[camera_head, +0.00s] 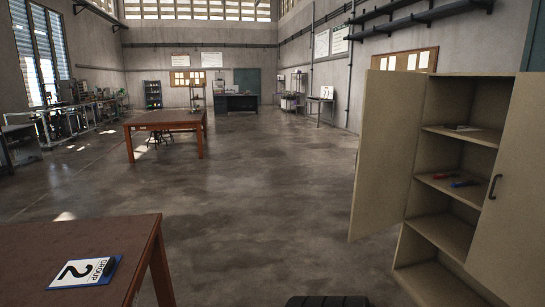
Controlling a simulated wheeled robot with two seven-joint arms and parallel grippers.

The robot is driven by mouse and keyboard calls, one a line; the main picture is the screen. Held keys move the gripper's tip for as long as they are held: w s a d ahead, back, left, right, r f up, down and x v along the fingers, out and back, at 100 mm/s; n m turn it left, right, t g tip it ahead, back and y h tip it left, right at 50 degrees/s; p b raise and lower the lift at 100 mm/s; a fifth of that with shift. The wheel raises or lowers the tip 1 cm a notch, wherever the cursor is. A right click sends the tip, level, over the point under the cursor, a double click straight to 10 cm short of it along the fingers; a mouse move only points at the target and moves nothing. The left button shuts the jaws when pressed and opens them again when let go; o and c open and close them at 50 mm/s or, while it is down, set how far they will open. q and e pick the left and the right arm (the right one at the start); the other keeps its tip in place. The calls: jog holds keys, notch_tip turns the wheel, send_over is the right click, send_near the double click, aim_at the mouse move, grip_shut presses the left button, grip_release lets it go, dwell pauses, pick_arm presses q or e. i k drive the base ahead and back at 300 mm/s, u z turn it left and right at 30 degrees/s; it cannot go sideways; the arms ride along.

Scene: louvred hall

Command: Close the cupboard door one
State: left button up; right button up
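A tan cupboard (398,268) stands at the right of the head view with its shelves in sight. Its left door (384,155) stands open and swung outward. Its right door (510,200) has a dark handle (493,187) and also stands at least partly open. I cannot tell which of the two is door one. Small items lie on the shelves, among them a red one (443,176) and a blue one (465,183). Neither of my grippers shows in the view.
A brown table (110,235) with a number 2 card (83,272) is at the lower left. Another brown table (168,118) stands farther back. A dark ribbed object (327,301) shows at the bottom edge. The concrete floor (265,200) between table and cupboard is clear.

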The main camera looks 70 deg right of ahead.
aim_at(393, 101)
jog(key=z, duration=2.15)
jog(key=i, duration=4.25)
jog(key=z, duration=2.85)
